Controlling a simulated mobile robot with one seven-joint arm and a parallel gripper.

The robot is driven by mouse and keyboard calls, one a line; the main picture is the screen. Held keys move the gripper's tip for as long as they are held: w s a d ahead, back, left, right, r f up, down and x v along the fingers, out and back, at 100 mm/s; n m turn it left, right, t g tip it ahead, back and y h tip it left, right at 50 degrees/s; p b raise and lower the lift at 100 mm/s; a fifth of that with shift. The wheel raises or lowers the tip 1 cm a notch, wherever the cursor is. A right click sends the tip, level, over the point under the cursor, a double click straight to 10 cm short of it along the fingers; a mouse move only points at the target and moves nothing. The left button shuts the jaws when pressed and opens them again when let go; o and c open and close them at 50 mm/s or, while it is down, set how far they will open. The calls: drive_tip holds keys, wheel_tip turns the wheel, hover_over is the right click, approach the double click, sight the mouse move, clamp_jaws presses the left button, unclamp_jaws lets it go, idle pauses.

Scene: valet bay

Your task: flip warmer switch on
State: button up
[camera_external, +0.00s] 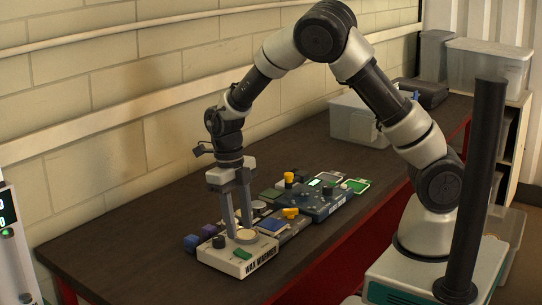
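The wax warmer (228,263) is a pale box with "WAX WARMER" lettered on its front side, at the near left end of the bench. On its top are a dark knob (219,242), a round tan disc (246,237) and a small green part (243,254), which may be the switch; its position is too small to tell. My gripper (238,228) points straight down over the back of the warmer. Its two fingers stand apart with nothing seen between them. Whether the fingertips touch the warmer I cannot tell.
Blue (191,242) and purple blocks sit left of the warmer. A grey unit with a yellow handle (290,213) and a blue control panel (322,205) with knobs stand to its right. A clear bin (352,121) is farther back. The bench's front left is bare.

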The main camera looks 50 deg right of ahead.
wheel_tip(320, 180, up, 12)
drive_tip(key=w, duration=0.1)
drive_tip(key=shift+w+f+p, duration=0.2)
drive_tip(key=shift+w+p, duration=0.05)
drive_tip(key=shift+p, duration=0.1)
